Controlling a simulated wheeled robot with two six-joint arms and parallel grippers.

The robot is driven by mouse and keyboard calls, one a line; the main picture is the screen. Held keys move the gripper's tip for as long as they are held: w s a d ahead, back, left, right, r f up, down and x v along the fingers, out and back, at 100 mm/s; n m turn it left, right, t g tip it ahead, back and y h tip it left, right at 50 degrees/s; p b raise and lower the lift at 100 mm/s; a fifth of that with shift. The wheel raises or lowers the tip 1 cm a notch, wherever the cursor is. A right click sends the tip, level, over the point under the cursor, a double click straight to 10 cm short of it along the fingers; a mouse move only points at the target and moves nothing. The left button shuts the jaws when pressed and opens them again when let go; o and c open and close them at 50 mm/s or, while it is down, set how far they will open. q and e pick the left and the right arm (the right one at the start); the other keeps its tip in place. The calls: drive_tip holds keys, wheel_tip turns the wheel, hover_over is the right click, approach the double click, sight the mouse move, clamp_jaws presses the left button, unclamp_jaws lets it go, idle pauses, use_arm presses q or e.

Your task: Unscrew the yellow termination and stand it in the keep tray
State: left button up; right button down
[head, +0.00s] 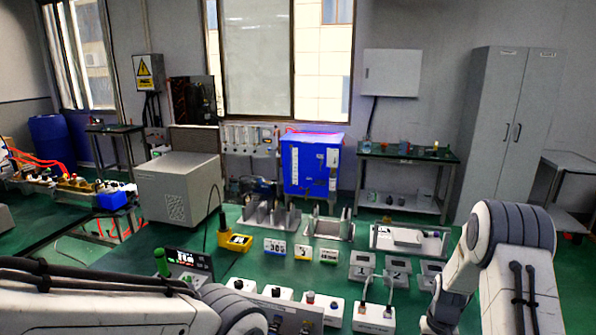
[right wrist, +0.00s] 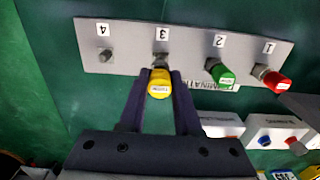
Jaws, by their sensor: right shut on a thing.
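The yellow termination (right wrist: 159,88) is at position 3 of a grey panel (right wrist: 130,62) in the right wrist view. My right gripper (right wrist: 160,76) is shut on it, one dark finger on each side. Its far end meets the metal connector at 3; I cannot tell whether the threads are still engaged. A green termination (right wrist: 222,74) is at position 2 and a red one (right wrist: 276,82) at position 1. Position 4 has a bare connector (right wrist: 105,56). In the head view a grey, shallow tray (head: 432,241) lies at the right back; I cannot tell if it is the keep tray. My left gripper is out of view.
White boxes with knobs (head: 325,305) stand along the front of the green bench. Grey stands (head: 330,228), a yellow device (head: 235,242) and small grey boxes (head: 363,265) stand behind. White boxes (right wrist: 275,131) also lie near the panel in the right wrist view.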

drive_tip(key=shift+r+p, duration=0.9)
drive_tip(key=shift+r, duration=0.5)
